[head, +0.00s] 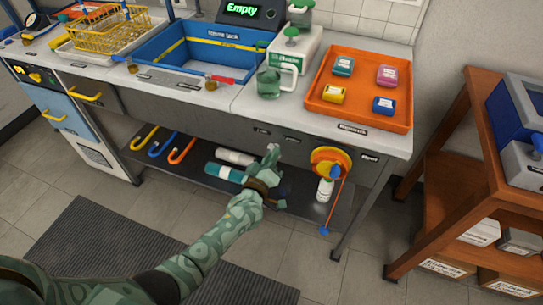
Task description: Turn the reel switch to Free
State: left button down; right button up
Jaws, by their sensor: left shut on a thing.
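My left gripper (272,151) reaches up from the lower left to the front panel of the workbench. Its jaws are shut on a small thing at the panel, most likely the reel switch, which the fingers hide. I cannot tell which way the switch points. Small labels sit just above the fingertips on the panel, too small to read surely. My right gripper is not in view.
An orange tray (395,122) with several small coloured blocks and a blue basin (175,52) are on the bench top. Bottles (222,172) and hooked tubes lie on the shelf below. A wooden cart (425,180) stands at the right. A dark mat (100,245) covers the floor.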

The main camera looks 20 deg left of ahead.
pick_arm(q)
jog(key=shift+f, duration=0.15)
dwell(0.3)
jog(key=c, duration=1.5)
grip_release()
jog(key=shift+o, duration=0.2)
jog(key=shift+s, duration=0.1)
jog(key=s+p, duration=0.5)
jog(key=s, duration=1.1)
jog(key=shift+a, duration=0.3)
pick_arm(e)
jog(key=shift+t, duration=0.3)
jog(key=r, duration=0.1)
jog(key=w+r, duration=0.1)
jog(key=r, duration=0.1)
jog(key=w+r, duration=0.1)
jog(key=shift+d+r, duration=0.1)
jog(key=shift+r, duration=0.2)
